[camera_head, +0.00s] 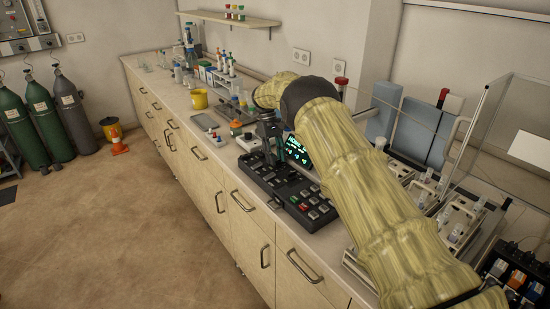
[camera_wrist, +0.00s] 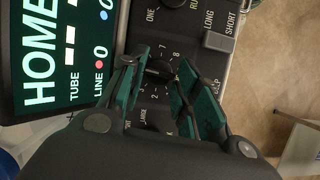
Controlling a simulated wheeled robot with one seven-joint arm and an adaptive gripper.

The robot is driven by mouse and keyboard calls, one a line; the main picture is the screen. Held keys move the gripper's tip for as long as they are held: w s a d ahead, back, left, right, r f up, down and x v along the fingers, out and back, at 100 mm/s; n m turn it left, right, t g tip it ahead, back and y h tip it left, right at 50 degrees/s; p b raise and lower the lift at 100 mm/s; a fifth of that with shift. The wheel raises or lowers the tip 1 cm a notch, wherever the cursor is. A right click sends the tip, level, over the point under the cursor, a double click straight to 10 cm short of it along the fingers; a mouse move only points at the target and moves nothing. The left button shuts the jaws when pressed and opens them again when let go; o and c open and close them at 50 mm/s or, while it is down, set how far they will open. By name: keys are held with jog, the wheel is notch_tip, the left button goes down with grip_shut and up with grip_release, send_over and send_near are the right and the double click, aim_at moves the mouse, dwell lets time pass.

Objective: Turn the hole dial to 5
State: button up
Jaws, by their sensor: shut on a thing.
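The hole dial (camera_wrist: 160,69) is a small dark knob with numbers around it, such as 2, 7 and 8, on the black control panel (camera_wrist: 150,15). My gripper (camera_wrist: 157,76) has its green-padded fingers on both sides of the knob and is shut on it. The fingers hide much of the dial, so I cannot tell which number it points to. In the head view my gripper (camera_head: 270,145) reaches down to the control panel (camera_head: 258,172), and the dial cannot be made out there.
A screen (camera_wrist: 60,50) reading HOME, TUBE and LINE stands close beside my fingers. A grey switch (camera_wrist: 218,41) is near the LONG and SHORT labels. In the head view, several keys (camera_head: 312,204) are right of my gripper, with glassware racks (camera_head: 460,215) beyond my arm.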

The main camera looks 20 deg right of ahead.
jog(key=shift+d+m+y, duration=0.1)
jog(key=shift+m+y, duration=0.4)
jog(key=shift+m, duration=0.6)
jog(key=shift+r, duration=0.1)
jog(key=o, duration=1)
jog(key=shift+w, duration=0.1)
jog(key=shift+v, duration=3.95)
